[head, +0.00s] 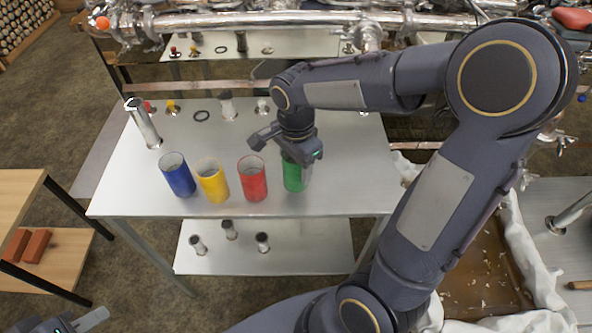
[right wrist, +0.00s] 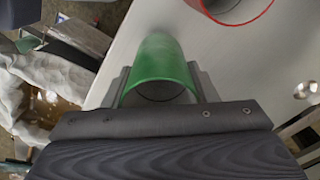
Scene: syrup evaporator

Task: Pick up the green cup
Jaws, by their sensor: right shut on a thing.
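The green cup (head: 293,176) stands on the metal table at the right end of a row of cups. My right gripper (head: 297,160) reaches down over it from above and is shut on it, hiding part of its rim. In the right wrist view the green cup (right wrist: 160,65) sits between the two fingers of the right gripper (right wrist: 160,85). Whether the cup is clear of the tabletop cannot be told. My left gripper (head: 90,320) shows only in part at the bottom left corner, away from the table, and its jaw state is unclear.
The red cup (head: 252,180) stands just left of the green one, then the yellow cup (head: 212,182) and the blue cup (head: 177,176). A metal cylinder (head: 143,124) stands at the table's left. Small fittings lie along the back. The table's (head: 340,190) front right is clear.

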